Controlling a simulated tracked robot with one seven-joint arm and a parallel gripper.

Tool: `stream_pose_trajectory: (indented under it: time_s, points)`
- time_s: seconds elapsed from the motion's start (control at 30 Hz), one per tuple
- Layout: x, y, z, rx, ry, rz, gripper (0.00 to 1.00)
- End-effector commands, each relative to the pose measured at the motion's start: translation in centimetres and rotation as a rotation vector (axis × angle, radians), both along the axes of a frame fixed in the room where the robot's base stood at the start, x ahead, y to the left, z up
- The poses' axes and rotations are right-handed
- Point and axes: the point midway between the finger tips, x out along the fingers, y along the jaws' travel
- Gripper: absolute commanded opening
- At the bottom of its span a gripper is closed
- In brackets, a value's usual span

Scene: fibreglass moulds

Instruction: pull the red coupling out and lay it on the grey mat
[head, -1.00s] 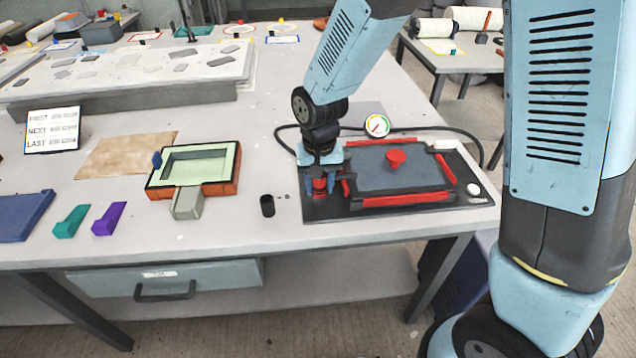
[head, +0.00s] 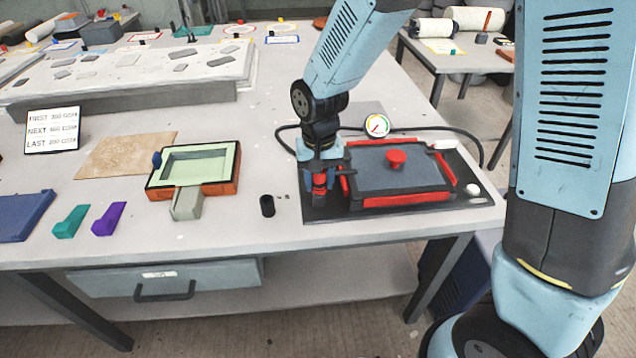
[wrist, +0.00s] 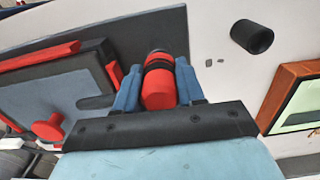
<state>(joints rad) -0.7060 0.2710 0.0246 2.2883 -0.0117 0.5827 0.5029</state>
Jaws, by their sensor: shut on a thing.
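The red coupling (wrist: 158,85), a short red cylinder with a black band, stands between the blue fingers of my gripper (wrist: 157,88) in the wrist view. My gripper (head: 319,182) is shut on it at the left end of the dark base plate (head: 470,208) in the head view. A small part of the coupling (head: 319,193) shows below the fingers there. I cannot tell whether its lower end is still seated.
A red-edged panel with a red knob (head: 396,160) sits right of my gripper. A round gauge (head: 376,125) and black hose stand behind it. A black cup (head: 267,206) and an orange-sided mould (head: 233,187) are to the left. Bench behind the cup is clear.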

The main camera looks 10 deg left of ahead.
Motion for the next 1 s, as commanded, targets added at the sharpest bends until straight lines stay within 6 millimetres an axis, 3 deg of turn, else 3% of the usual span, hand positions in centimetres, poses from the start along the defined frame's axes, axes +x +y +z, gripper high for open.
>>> stream_pose_trajectory:
  time_s: [1.0]
  points:
    - [0.1, 0.0, 3.3, 0.001, -0.001, -0.001, 0.00]
